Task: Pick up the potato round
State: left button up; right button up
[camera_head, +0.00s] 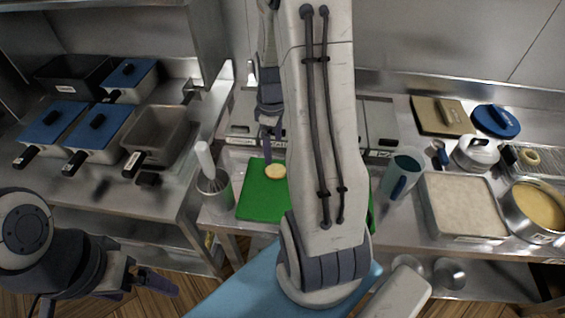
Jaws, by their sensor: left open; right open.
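The potato round (275,172) is a small tan disc lying flat on the green cutting board (255,205). My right gripper (272,154) is open and empty. It points down just above and behind the round's far edge; whether it touches cannot be told. My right arm crosses the middle of the view and hides much of the board's right side. My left gripper (158,284) is open and empty at the lower left, low in front of the counters and far from the round.
A blue-grey jug (401,177), a tray of pale powder (461,204) and a pan of yellow contents (538,206) are to the right. Several blue-lidded containers (98,133) fill the left counter.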

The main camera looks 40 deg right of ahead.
send_over(275, 170)
notch_tip(275, 170, down, 4)
jog(key=shift+d+f, duration=0.15)
notch_tip(275, 170, down, 4)
jog(key=shift+f+p, duration=0.25)
jog(key=shift+p, duration=0.9)
jog(key=shift+f, duration=0.4)
jog(key=c, duration=1)
